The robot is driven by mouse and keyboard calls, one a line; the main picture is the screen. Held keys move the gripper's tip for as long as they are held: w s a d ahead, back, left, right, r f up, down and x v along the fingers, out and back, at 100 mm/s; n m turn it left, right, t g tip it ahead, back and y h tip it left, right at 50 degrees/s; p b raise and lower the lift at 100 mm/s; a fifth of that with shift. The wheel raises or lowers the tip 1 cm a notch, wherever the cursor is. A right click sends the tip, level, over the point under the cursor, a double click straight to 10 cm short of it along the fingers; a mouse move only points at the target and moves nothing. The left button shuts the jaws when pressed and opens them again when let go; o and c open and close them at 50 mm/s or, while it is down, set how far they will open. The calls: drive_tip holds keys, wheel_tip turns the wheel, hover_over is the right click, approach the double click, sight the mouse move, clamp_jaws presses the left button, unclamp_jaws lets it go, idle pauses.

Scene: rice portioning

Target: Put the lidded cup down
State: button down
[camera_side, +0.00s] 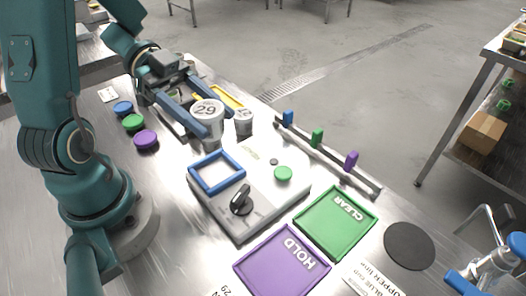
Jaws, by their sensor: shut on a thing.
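A pale cup with a white lid marked 29 (208,133) is between the two dark blue fingers of my gripper (212,115), left of centre. My gripper is shut on this lidded cup and the fingers hide part of its sides. The cup stays upright, just behind the blue square frame (192,176) on the grey device. I cannot tell whether its base touches anything. A second, smaller lidded cup (243,127) stands close to its right, with a number on top that is hard to read.
The grey device (262,208) has a black knob and a green button. A purple HOLD tray (246,267) and green CLEAR tray (306,238) lie in front. A rail (334,165) with coloured pegs runs along the right. Blue, green and purple discs (146,139) lie left; a black disc (409,246) right.

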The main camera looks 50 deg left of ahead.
drive_tip(key=w+a+r+n+t+y, duration=0.3)
drive_tip(key=w+r+n+t+y, duration=0.65)
drive_tip(key=r+n, duration=0.2)
drive_tip(key=s+d+f+m+g+h, duration=0.1)
drive_tip(key=s+f+m+g+h, duration=0.1)
drive_tip(key=f+m+g+h, duration=0.1)
drive_tip(key=s+d+f+m+g+h, duration=0.1)
drive_tip(key=s+f+m+g+h, duration=0.2)
drive_tip(key=m, duration=0.1)
drive_tip(key=s+d+f+m+g+h, duration=0.2)
drive_tip(key=s+f+m+g+h, duration=0.1)
drive_tip(key=f+m, duration=0.1)
drive_tip(key=shift+s+a+f, duration=0.65)
drive_tip(key=shift+s+f, duration=0.15)
drive_tip(key=shift+f, duration=0.1)
drive_tip(key=shift+a+f, duration=0.2)
drive_tip(key=shift+f, duration=4.8)
